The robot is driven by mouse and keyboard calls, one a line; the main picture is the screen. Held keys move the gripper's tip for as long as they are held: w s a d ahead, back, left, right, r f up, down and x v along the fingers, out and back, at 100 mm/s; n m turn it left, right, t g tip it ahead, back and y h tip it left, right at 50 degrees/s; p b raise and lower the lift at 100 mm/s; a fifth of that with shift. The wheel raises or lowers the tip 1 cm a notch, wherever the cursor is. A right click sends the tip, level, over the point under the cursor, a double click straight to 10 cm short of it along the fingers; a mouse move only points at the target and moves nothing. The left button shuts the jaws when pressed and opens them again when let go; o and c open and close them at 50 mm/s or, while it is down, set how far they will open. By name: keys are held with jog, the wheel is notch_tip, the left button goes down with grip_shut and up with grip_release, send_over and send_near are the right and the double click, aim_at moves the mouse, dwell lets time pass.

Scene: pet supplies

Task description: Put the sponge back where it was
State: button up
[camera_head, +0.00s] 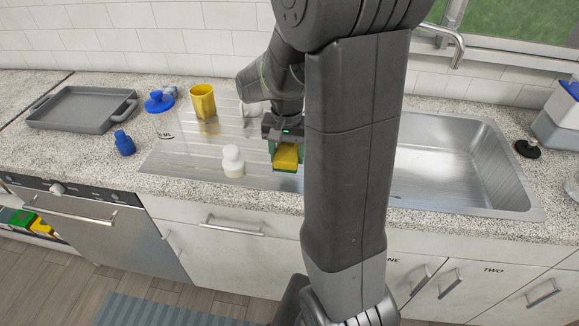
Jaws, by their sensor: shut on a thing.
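A yellow sponge with a green layer (286,157) is held in my gripper (284,147), over the front part of the steel draining board, left of the sink basin. My gripper points down and is shut on the sponge. Whether the sponge touches the board cannot be told. My arm hides part of the sink and the board behind it.
A white bottle (232,162) stands close left of the sponge. A yellow cup (203,101), a clear jar with a blue lid (161,115) and a small blue bottle (124,143) stand farther left. A grey tray (80,109) lies at far left. The sink basin (455,165) looks empty.

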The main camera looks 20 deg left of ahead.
aim_at(287, 178)
jog(key=shift+f, duration=2.95)
jog(key=shift+f, duration=0.15)
jog(key=o, duration=1)
jog(key=shift+o, duration=0.2)
notch_tip(287, 178, up, 12)
jog(key=shift+r, duration=0.2)
